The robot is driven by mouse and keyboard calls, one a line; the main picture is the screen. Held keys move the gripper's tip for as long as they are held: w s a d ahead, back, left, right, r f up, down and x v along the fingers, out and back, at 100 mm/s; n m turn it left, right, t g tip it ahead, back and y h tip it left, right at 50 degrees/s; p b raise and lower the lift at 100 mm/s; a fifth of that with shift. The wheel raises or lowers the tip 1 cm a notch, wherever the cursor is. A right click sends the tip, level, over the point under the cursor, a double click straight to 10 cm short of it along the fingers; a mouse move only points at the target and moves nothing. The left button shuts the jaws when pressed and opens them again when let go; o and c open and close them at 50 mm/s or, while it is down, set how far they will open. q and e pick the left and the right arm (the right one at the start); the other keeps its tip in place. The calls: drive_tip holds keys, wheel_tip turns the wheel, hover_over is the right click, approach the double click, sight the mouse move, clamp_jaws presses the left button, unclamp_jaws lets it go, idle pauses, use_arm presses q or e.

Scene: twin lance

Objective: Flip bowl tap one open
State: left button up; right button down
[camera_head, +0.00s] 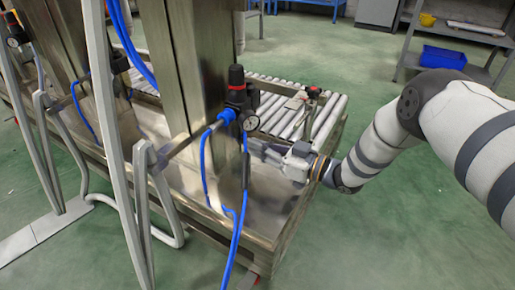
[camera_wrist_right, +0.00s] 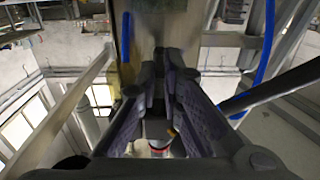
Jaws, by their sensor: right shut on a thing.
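My right gripper (camera_head: 266,150) reaches in from the right, low behind the blue hoses and beside the steel column (camera_head: 190,80). In the right wrist view its two dark fingers (camera_wrist_right: 163,58) come together at the tips. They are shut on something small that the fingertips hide. A yellow part (camera_wrist_right: 126,74) shows just left of the fingertips; I cannot tell whether it belongs to the tap. The bowl tap is not clearly visible in either view. A black regulator with a red-and-black top (camera_head: 236,85) stands above the gripper on the column. My left gripper is out of view.
Blue hoses (camera_head: 240,225) hang in front of the column, close to the gripper. Grey tubular frames (camera_head: 112,130) stand at the left. A roller conveyor (camera_head: 325,115) lies behind the steel bench (camera_head: 215,225). Green floor (camera_head: 370,235) is clear at the right.

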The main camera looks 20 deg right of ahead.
drive_tip(key=c, duration=1.7)
unclamp_jaws()
drive_tip(key=v, duration=1.2)
